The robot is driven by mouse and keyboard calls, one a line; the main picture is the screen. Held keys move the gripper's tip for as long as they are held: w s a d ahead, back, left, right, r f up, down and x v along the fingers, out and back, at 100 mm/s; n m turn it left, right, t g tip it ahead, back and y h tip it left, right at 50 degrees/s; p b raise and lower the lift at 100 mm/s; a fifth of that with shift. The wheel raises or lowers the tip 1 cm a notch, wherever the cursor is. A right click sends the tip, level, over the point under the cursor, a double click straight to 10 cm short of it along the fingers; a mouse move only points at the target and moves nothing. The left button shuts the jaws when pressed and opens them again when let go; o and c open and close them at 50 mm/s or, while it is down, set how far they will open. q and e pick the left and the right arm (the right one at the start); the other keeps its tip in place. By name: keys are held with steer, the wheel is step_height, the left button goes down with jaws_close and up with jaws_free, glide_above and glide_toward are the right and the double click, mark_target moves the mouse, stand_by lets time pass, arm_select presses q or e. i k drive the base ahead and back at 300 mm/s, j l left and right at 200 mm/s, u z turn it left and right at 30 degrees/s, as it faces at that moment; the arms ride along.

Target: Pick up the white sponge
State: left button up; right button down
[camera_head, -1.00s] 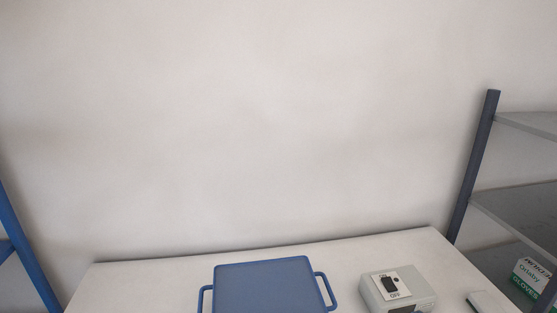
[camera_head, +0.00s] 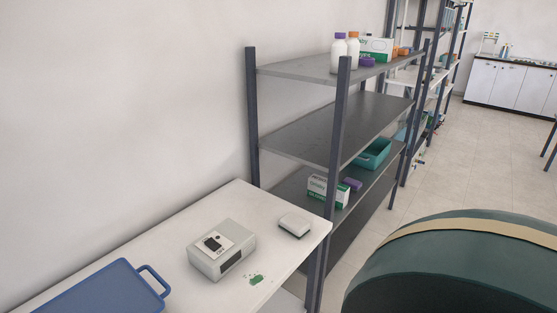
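A small white block (camera_head: 294,225) with rounded edges and a greyish lower side lies flat near the right end of the white table (camera_head: 215,204). It looks like the white sponge, but I cannot be sure of its material. It stands apart from the pale switch box (camera_head: 222,248) to its left. A green stain (camera_head: 257,279) is on the tabletop in front of it. Neither of my grippers is in view.
A blue tray (camera_head: 100,290) with handles lies at the table's left. A grey shelf rack (camera_head: 340,125) with bottles, boxes and a teal bin (camera_head: 372,154) stands beyond the table's right end. A large dark green rounded object (camera_head: 470,270) fills the lower right. Floor shows behind it.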

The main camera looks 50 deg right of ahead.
mark_target(294, 225)
steer(key=z, duration=1.65)
steer(key=i+l+z, duration=0.2)
steer(key=i+l, duration=0.2)
steer(key=i+l+z, duration=0.25)
steer(key=i, duration=0.25)
